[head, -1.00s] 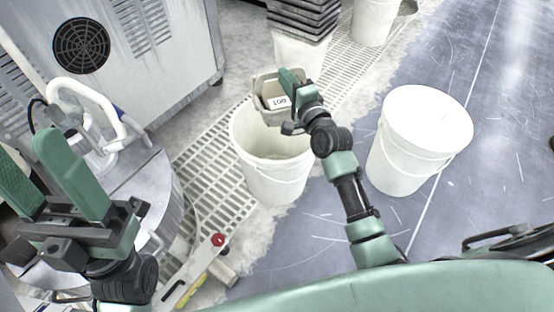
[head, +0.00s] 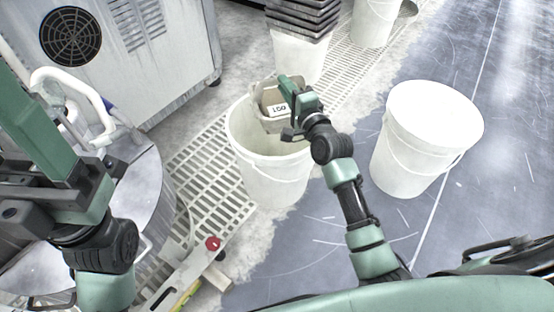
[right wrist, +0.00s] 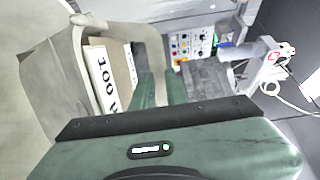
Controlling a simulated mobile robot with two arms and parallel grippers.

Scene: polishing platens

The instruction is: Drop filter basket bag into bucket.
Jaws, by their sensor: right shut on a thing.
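The filter basket bag (head: 266,118) is beige with a white label and hangs at the far rim of the open white bucket (head: 268,178). It looks to be over the bucket's mouth; I cannot tell how low it sits. My right gripper (head: 291,90) is shut on the bag's side. In the right wrist view the bag (right wrist: 50,85) fills the left side, with its label reading 100, close to the green fingers (right wrist: 160,88). My left gripper (head: 30,125) is raised at the left edge, partly cut off, with one green finger clearly showing and nothing seen in it.
A lidded white bucket (head: 425,140) stands to the right. Stacked dark trays (head: 303,20) sit on another white bucket (head: 300,58) behind. A grey machine cabinet (head: 170,60) and a round metal platen (head: 140,190) are at left. Floor grating (head: 205,165) runs between.

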